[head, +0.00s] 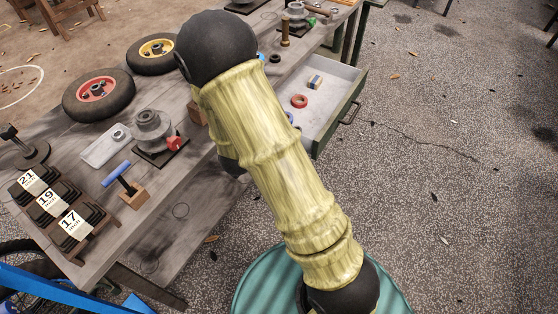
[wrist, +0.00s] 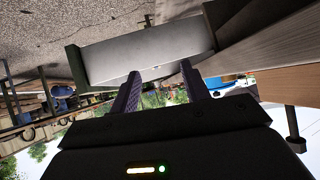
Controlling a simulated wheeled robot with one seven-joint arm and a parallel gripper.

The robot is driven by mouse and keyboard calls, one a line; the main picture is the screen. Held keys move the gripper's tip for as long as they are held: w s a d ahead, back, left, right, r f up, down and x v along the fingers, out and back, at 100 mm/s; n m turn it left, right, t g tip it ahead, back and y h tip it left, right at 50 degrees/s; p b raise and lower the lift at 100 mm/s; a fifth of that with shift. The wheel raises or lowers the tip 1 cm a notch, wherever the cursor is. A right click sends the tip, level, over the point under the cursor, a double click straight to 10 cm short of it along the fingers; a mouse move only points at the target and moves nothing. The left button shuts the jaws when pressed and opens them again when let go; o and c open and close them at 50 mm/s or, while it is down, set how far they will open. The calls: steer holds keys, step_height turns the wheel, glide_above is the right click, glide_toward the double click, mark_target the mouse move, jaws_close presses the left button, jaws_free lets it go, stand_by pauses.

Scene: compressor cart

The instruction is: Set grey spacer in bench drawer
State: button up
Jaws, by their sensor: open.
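The bench drawer (head: 336,107) stands pulled out at the bench's right side. My gripper (wrist: 158,88) shows in the wrist view with its two dark fingers apart and nothing visible between them. The drawer (wrist: 150,55) appears just beyond the fingertips in that tilted view. In the head view my arm hides the gripper and part of the drawer's near left side. I cannot make out the grey spacer for certain. A small grey round piece (head: 118,135) sits on a pale tray on the bench, but I cannot tell whether it is the spacer.
On the bench (head: 185,212) are two wheels (head: 98,94), a grey machine part (head: 153,128), a blue-handled tool (head: 117,174) and numbered racks (head: 52,204). The floor (head: 450,170) right of the drawer is open.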

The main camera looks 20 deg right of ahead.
steer(key=s+r+n+g+y, duration=0.3)
steer(key=s+r+n, duration=0.1)
steer(key=s, duration=0.4)
steer(key=s+a+r+n+g+y, duration=0.1)
steer(key=s+r+n+g+y, duration=0.2)
steer(key=s, duration=0.6)
step_height(320, 180, up, 3)
steer(key=shift+s+f+n+y, duration=0.2)
steer(key=shift+s+n+y, duration=0.15)
steer(key=shift+n, duration=0.55)
